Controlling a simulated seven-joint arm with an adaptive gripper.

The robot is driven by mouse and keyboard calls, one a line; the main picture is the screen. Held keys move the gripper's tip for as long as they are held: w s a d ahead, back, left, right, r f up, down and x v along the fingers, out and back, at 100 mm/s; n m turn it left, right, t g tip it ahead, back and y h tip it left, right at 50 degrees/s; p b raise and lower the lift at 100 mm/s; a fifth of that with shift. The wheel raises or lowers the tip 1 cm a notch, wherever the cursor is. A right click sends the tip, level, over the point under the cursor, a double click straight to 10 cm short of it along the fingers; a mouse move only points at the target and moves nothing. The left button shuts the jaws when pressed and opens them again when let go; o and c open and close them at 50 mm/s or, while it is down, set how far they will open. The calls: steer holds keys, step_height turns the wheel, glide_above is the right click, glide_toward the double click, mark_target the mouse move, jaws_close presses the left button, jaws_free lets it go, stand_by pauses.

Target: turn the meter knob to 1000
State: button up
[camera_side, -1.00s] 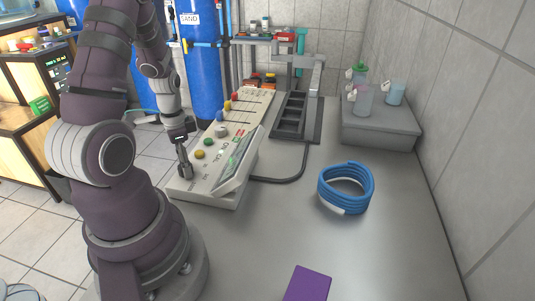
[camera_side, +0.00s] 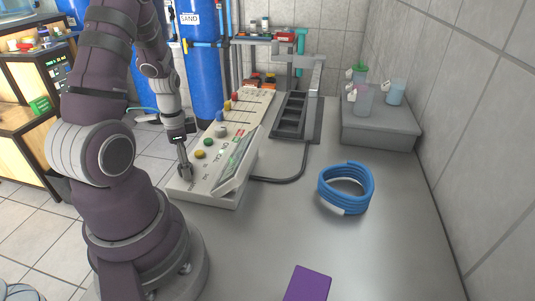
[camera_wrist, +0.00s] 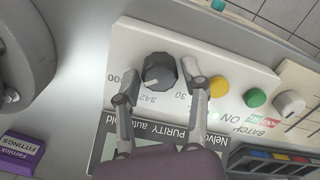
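The meter knob (camera_wrist: 159,72) is a dark faceted dial on the light panel of the meter (camera_wrist: 225,45), with a white pointer mark toward its lower left side. Printed around it are a partly hidden number ending in 000 at the left, 342 below and 30 at the lower right. My gripper (camera_wrist: 157,76) is open, with one finger on each side of the knob; I cannot tell whether either finger touches it. In the side view my gripper (camera_side: 185,172) is down at the near end of the meter panel (camera_side: 228,187) and hides the knob.
A yellow button (camera_wrist: 219,86), a green button (camera_wrist: 256,98) and a pale knob (camera_wrist: 290,103) sit right of the meter knob. A blue coiled hose (camera_side: 346,187) and a purple box (camera_side: 308,284) lie on the bench. The bench between them is clear.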

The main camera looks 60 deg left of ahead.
steer(key=shift+o, duration=0.8)
step_height(320, 180, up, 12)
steer(key=w+d+r+n+t, duration=0.1)
steer(key=w+d+r+t, duration=0.1)
steer(key=d, duration=0.6)
steer(key=w+d+r+n+t, duration=0.1)
steer(key=w+d+r+t, duration=0.2)
steer(key=d, duration=0.6)
steer(key=shift+d+r+t, duration=0.2)
steer(key=shift+d+t, duration=0.05)
steer(key=shift+t, duration=0.05)
steer(key=shift+o, duration=0.2)
